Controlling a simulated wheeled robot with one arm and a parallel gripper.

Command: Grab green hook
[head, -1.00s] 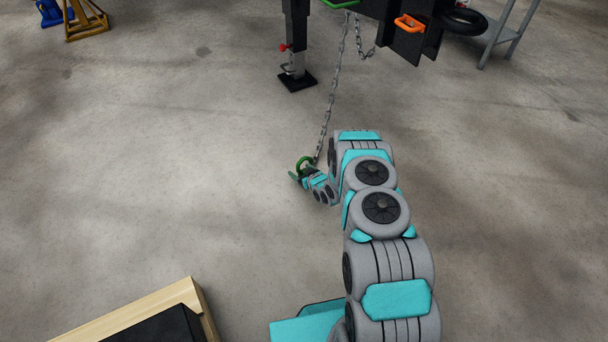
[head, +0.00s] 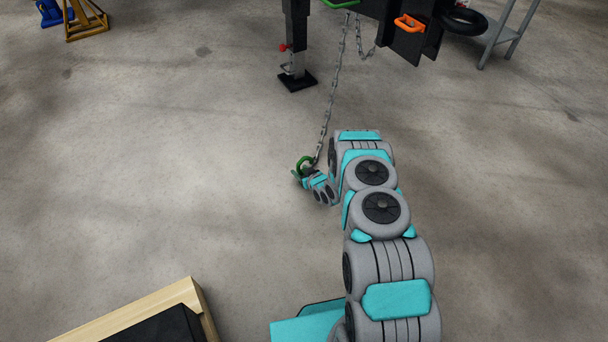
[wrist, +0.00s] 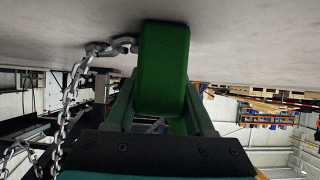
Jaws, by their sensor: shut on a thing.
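The green hook (head: 305,163) is at the lower end of a hanging chain (head: 328,108) in the head view, low over the concrete floor. My gripper (head: 300,174) is at the hook, left of my arm. In the wrist view the hook (wrist: 163,65) is a large green block filling the middle, between the two fingers of my gripper (wrist: 160,105), which is shut on it. The chain (wrist: 70,115) hangs to the left of the hook and joins it near the top. Part of the hook is hidden by the fingers and the dark gripper body.
The chain runs up to a black trailer frame (head: 405,40) with a green handle (head: 340,3) and an orange hook (head: 409,23). A black jack leg (head: 296,50) stands on the floor left of the chain. A wooden-edged box (head: 150,312) is at bottom left. The floor between is clear.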

